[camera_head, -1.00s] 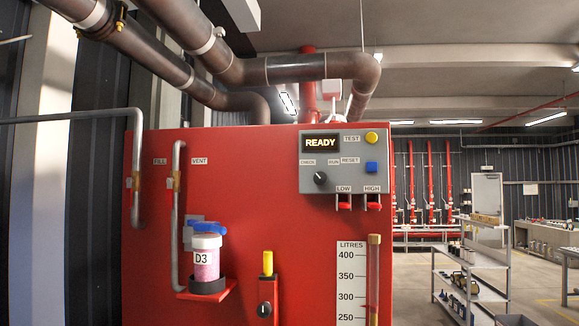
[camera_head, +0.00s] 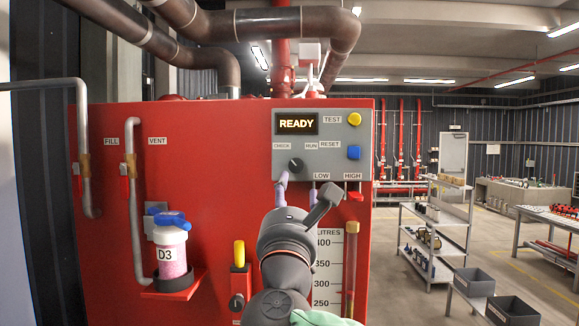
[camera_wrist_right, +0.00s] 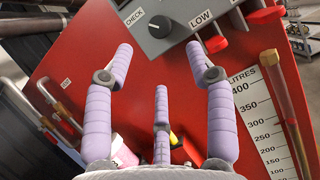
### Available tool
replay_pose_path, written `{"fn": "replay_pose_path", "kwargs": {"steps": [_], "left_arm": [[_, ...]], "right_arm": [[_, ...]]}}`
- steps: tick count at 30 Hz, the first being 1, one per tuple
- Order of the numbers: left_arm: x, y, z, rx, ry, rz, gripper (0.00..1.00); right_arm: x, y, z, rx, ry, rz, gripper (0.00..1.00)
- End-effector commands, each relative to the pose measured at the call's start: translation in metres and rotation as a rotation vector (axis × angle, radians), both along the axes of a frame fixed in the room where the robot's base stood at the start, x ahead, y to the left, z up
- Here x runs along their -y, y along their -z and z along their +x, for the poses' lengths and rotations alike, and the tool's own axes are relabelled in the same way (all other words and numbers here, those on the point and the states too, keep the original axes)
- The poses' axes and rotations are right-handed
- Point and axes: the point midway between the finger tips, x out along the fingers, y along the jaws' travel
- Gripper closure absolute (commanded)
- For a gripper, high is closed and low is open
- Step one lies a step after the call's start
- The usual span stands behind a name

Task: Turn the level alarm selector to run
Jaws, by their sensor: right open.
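The level alarm selector (camera_head: 296,165) is a round dark knob on the grey control panel (camera_head: 345,131). CHECK is printed at its upper left and RUN at its upper right. Its small white mark appears to point up-left, toward CHECK. My right gripper (camera_head: 304,187) is open and empty, just below the knob and apart from it. In the right wrist view, the lilac fingers (camera_wrist_right: 159,60) are spread, with the knob (camera_wrist_right: 158,27) beyond them near the top edge. My left gripper is not in view.
The READY display (camera_head: 296,123), yellow TEST button (camera_head: 354,119) and blue RESET button (camera_head: 354,152) share the panel. The red HIGH lever (camera_head: 355,196) sticks out below, beside the gripper. A D3 bottle (camera_head: 171,249) and a yellow-handled switch (camera_head: 239,254) are lower left.

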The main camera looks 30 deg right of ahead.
Motion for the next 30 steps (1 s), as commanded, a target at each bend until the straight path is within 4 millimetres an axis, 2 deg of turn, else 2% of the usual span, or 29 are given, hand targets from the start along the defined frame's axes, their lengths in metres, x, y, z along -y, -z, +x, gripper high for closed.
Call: {"fn": "replay_pose_path", "kwargs": {"steps": [15, 21, 30], "left_arm": [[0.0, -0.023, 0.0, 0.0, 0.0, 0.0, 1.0], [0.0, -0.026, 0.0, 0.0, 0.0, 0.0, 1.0], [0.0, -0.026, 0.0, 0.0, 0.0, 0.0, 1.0]], "right_arm": [[0.042, -0.031, 0.065, -0.004, 0.0, 0.001, 0.44], [0.049, -0.036, 0.076, -0.004, -0.002, 0.001, 0.44], [0.051, -0.036, 0.078, -0.002, -0.002, 0.002, 0.44]]}}
